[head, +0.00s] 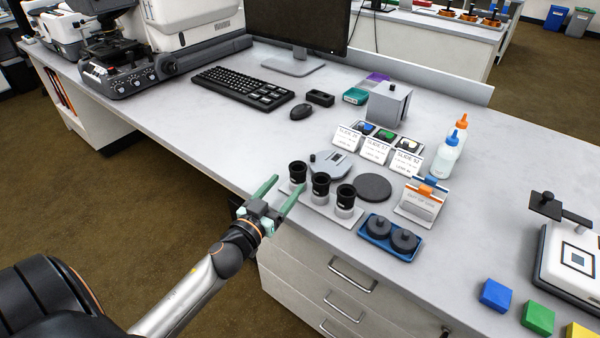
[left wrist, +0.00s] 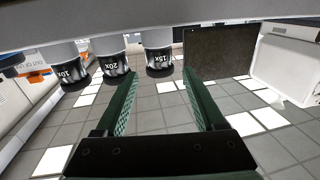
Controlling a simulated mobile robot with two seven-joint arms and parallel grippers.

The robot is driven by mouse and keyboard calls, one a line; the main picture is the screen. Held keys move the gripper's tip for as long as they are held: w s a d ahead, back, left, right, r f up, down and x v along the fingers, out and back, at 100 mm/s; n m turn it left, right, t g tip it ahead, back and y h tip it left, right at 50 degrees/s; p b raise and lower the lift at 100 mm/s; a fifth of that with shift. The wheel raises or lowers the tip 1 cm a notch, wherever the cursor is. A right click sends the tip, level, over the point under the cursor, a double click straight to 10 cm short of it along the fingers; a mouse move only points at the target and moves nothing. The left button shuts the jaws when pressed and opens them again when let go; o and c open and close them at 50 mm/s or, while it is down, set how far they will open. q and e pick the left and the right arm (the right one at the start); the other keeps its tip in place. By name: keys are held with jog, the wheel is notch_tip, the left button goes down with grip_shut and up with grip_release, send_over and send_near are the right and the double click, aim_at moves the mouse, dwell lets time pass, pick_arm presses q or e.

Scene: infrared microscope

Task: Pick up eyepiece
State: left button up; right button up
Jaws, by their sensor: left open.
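Three black eyepieces stand in a row on a pale holder (head: 318,205) near the table's front edge: the left one (head: 298,172), the middle one (head: 320,184) and the right one (head: 345,197). In the left wrist view they are marked 10x (left wrist: 74,74), 20x (left wrist: 114,68) and 15x (left wrist: 158,60). My left gripper (head: 288,184) is open and empty, with green fingers, at the front edge beside the left eyepiece. In the left wrist view (left wrist: 160,73), the 15x eyepiece appears beyond the gap between the fingertips. My right gripper is out of view.
A round dark pad (head: 373,187), a blue tray (head: 370,245) with two black knobs and a white sign stand (head: 420,203) are close to the right of the holder. Slide cards (head: 376,151) are behind. The tabletop left of the holder, before the keyboard (head: 243,88), is clear.

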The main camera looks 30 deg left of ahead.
aim_at(293, 174)
pick_arm(q)
jog(key=shift+w, duration=0.7)
jog(key=shift+w+a+r, duration=0.1)
jog(key=shift+w+r, duration=0.05)
jog(key=shift+w, duration=0.75)
jog(key=shift+w+a+r, duration=0.1)
jog(key=shift+w+r, duration=0.05)
jog(key=shift+w, duration=0.75)
jog(key=shift+w+a+r, duration=0.1)
jog(key=shift+w+r, duration=0.05)
jog(key=shift+w, duration=0.75)
jog(key=shift+c, duration=0.3)
grip_shut()
